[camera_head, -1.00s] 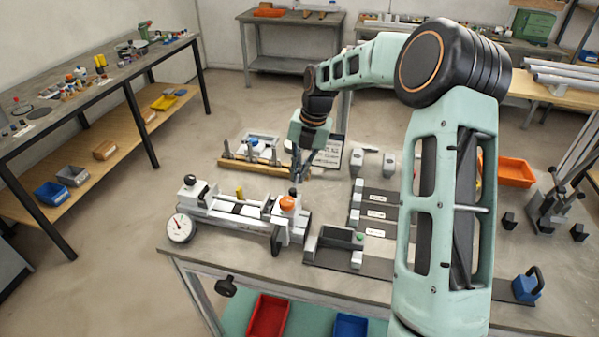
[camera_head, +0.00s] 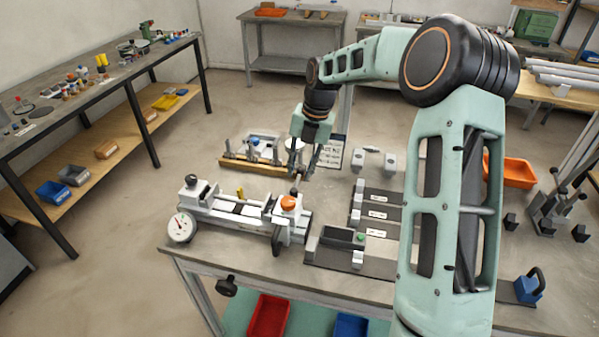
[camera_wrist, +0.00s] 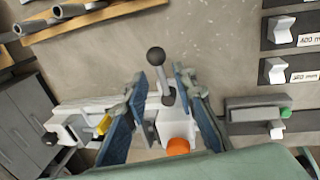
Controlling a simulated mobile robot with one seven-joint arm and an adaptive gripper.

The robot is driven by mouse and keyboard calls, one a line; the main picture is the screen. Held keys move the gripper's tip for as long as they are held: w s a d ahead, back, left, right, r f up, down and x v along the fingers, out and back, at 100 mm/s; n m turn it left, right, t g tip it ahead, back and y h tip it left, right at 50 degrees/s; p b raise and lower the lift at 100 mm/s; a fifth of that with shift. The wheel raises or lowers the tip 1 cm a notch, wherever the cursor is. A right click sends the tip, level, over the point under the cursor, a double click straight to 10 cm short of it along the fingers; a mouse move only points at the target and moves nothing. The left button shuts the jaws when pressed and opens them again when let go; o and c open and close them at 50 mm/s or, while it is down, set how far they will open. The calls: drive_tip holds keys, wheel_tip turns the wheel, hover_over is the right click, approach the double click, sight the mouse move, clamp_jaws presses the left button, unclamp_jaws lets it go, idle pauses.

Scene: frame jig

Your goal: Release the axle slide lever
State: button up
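The frame jig (camera_head: 222,212) is a white and grey fixture on the bench, with a dial gauge (camera_head: 181,227) at its left end and an orange knob (camera_head: 288,203) near its right end. In the wrist view, a dark lever with a round ball knob (camera_wrist: 156,57) rises beside the jig's white end block (camera_wrist: 176,125); it looks like the axle slide lever. My gripper (camera_head: 301,174) is above the jig's right end. In the wrist view its two blue-padded fingers (camera_wrist: 164,82) stand apart, with the lever showing between them. I cannot tell whether either finger touches it.
A wooden rack with upright pieces (camera_head: 255,168) stands behind the jig. Dark plates with labelled grey blocks (camera_head: 376,214) and a block with a green button (camera_head: 338,237) lie to the right. An orange bin (camera_head: 515,173) sits farther right. Bare bench shows at the front.

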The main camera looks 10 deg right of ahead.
wheel_tip(320, 180, up, 10)
drive_tip(key=d, duration=0.2)
drive_tip(key=shift+s+r, duration=0.2)
drive_tip(key=shift+s, duration=0.15)
drive_tip(key=shift+s+f, duration=0.1)
